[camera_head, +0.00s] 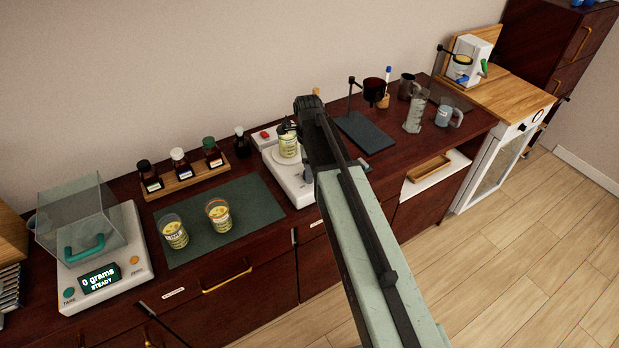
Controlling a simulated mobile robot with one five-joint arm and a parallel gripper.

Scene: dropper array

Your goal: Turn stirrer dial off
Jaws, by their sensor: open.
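The white stirrer (283,172) stands on the dark counter near the middle of the view. A glass beaker with a yellowish label (289,146) sits on its round plate. A small grey-blue part (308,174) shows at the stirrer's front right, beside my arm; I cannot tell whether it is the dial. My arm rises from the bottom right and covers the stirrer's right side. My gripper's fingertips cannot be made out, as the arm hides that area. The dial's setting cannot be read.
Two labelled beakers stand on a green mat (246,225) left of the stirrer. Behind them is a wooden rack (187,180) with three bottles. A scale (128,262) reading 0 grams is at left. A dark stand (364,135) and glassware are right of my arm.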

